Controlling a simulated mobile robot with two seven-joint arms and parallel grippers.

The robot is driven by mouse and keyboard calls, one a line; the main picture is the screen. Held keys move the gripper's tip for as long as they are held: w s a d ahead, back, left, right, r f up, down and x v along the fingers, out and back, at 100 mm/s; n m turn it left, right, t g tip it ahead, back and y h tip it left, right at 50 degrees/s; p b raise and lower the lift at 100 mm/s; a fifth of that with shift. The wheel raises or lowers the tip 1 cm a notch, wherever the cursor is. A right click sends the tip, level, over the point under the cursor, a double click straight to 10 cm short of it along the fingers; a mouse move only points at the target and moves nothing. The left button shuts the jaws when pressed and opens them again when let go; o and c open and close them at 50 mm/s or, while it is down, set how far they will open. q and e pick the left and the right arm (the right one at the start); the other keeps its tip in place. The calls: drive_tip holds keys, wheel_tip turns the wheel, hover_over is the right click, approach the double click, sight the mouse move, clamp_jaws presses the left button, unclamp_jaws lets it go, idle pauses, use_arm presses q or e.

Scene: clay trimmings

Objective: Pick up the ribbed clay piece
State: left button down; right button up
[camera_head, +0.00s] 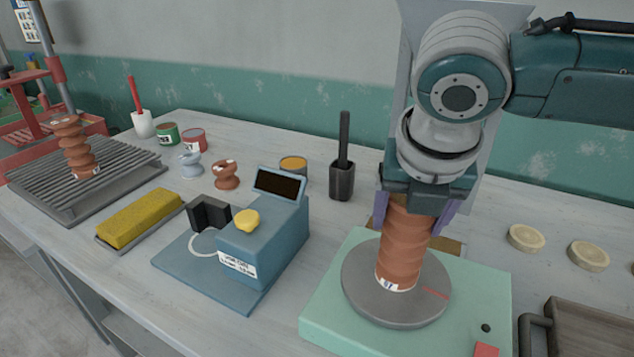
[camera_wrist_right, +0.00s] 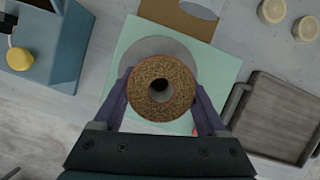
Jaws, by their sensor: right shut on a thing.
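The ribbed clay piece (camera_head: 404,240) is a tall brown-orange column with spiral ribs and a white label near its foot. It stands upright on the round grey plate (camera_head: 362,290) of a mint-green unit (camera_head: 325,315), or just over it; I cannot tell if its foot touches. My right gripper (camera_head: 414,212) comes from above, its purple fingers shut on the two sides of the piece's upper part. The right wrist view shows the piece's round, rough top with a central hole (camera_wrist_right: 161,90) between the fingers. My left gripper is not in view.
Another ribbed brown piece (camera_head: 76,150) stands on a grey ribbed rack (camera_head: 40,195) at left. A blue device (camera_head: 262,240) with a yellow knob is left of the green unit. A dark tray (camera_head: 580,330) and pale round discs (camera_head: 526,238) are at right.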

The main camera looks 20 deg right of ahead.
clamp_jaws()
drive_tip(key=shift+r, duration=0.2)
